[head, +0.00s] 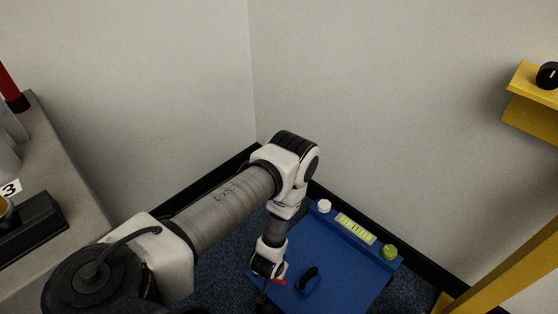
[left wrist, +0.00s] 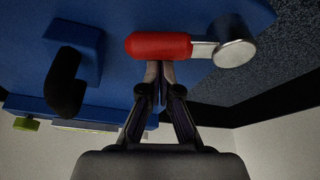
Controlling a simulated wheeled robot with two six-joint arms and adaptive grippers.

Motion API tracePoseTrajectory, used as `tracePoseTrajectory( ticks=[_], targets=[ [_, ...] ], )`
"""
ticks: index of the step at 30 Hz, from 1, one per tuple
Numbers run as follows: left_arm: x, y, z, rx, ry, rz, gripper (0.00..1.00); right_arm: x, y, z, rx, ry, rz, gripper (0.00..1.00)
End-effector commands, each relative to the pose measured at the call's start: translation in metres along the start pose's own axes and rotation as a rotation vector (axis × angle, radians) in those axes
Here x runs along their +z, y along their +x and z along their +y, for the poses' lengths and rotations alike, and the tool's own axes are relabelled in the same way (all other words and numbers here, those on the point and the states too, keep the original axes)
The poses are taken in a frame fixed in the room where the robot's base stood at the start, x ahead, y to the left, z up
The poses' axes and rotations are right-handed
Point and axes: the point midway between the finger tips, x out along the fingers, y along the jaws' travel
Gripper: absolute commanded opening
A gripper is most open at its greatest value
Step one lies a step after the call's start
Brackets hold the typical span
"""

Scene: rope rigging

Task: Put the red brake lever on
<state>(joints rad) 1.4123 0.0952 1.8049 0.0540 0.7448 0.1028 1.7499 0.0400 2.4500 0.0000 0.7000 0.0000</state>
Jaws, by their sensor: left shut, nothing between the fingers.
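The red brake lever shows in the left wrist view as a red grip (left wrist: 158,45) on a short metal arm with a round silver hub (left wrist: 235,48) at its right end. It is at the edge of the blue unit (head: 340,270). In the head view only a small red part (head: 280,282) shows beside my left gripper (head: 262,298). In the left wrist view my left gripper (left wrist: 160,70) is shut and empty, with its fingertips right at the red grip; I cannot tell whether they touch it. My right gripper is out of view.
The blue unit carries a black handle (head: 308,280), a white knob (head: 324,206), a yellow-green gauge (head: 356,228) and a green knob (head: 390,252). A yellow frame (head: 510,262) stands at the right. A grey bench (head: 62,190) is at the left. Walls close off the back corner.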

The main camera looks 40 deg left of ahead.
Motion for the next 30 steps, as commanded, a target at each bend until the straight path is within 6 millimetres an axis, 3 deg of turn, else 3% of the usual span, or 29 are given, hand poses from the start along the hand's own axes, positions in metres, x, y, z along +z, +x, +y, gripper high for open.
tracePoseTrajectory(
  ticks=[17,20,30],
  targets=[
    [0.000,-0.007,0.000,0.002,0.006,0.000,0.00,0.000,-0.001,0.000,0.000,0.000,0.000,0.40],
    [0.000,-0.023,0.000,0.002,0.006,-0.001,0.00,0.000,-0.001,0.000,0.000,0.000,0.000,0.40],
    [0.000,-0.105,0.000,0.003,0.007,-0.001,0.00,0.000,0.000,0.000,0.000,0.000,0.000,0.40]
  ],
)
